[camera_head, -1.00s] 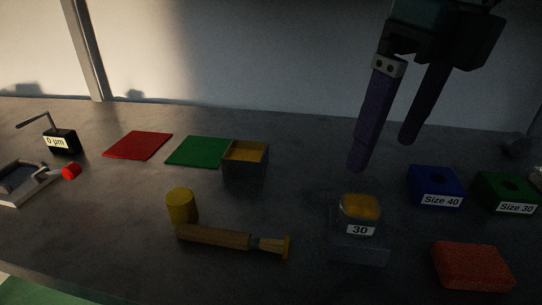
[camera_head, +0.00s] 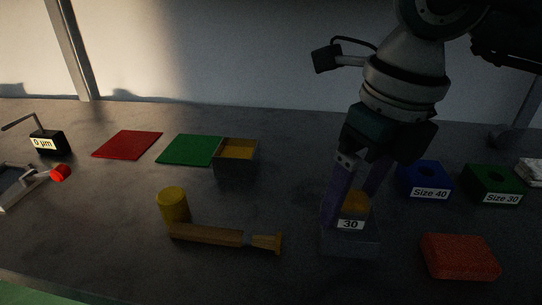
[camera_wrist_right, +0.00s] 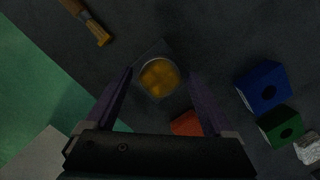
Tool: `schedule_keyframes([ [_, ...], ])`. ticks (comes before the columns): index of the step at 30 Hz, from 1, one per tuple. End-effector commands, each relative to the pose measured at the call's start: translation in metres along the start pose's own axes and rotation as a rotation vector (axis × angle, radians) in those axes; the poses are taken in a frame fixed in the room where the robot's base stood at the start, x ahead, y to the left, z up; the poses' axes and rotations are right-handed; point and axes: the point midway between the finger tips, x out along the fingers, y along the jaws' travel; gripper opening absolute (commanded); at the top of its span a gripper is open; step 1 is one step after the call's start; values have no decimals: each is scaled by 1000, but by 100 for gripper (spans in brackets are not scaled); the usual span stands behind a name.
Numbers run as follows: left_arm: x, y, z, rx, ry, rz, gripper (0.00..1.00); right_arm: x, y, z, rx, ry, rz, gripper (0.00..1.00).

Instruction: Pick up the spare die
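A squat clear piece with an amber top and a "30" label (camera_head: 351,224) stands on a grey base (camera_head: 352,245). It looks like the die, but no label names it the spare one. My right gripper (camera_head: 350,207) points down over it, its purple fingers apart on either side. In the right wrist view the amber top (camera_wrist_right: 159,77) lies between the open fingertips (camera_wrist_right: 160,74). I cannot tell whether either finger touches it. My left gripper is not in view.
A blue "Size 40" block (camera_head: 424,180) and green "Size 30" block (camera_head: 491,184), each with a hole, stand to the right. A red block (camera_head: 459,257) lies front right. A brush (camera_head: 215,235), yellow cylinder (camera_head: 173,205) and open box (camera_head: 236,158) are to the left.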

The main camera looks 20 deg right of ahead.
Motion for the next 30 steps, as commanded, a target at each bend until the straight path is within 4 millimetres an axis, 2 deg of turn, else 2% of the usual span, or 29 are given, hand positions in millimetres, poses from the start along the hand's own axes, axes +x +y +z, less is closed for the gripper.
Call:
schedule_keyframes([
  [2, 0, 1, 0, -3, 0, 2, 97, 0, 0, 0, 0, 0, 0, 77],
  [22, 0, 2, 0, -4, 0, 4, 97, -1, 0, 0, 0, 0, 0, 2],
  [30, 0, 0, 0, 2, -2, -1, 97, -1, 0, 0, 0, 0, 1, 0],
])
